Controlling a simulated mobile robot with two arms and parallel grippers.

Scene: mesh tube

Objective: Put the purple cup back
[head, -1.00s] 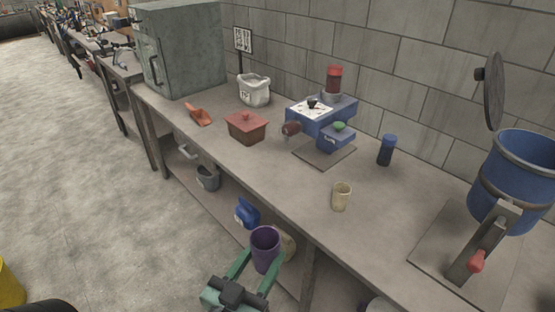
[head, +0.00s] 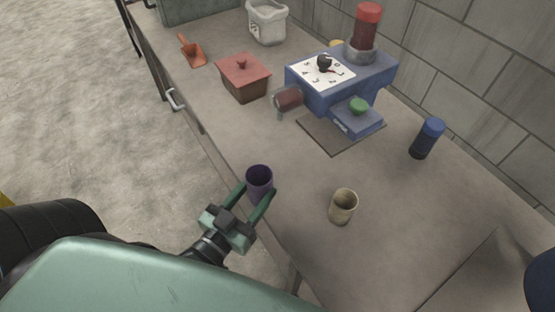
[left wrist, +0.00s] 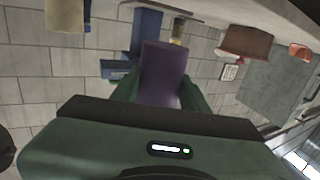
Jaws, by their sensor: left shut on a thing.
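The purple cup (head: 259,181) is held upright between the green fingers of my left gripper (head: 256,201), which is shut on it. The cup appears over the front edge of the workbench; I cannot tell whether its bottom touches the top. In the left wrist view the cup (left wrist: 163,75) fills the space between the fingers. My right gripper is not in view.
Behind are a blue machine (head: 340,85), a dark blue container (head: 427,138), a brown lidded box (head: 243,78), an orange scoop (head: 192,51) and a white bucket (head: 267,22). The bench (head: 235,125) is clear between the box and cups.

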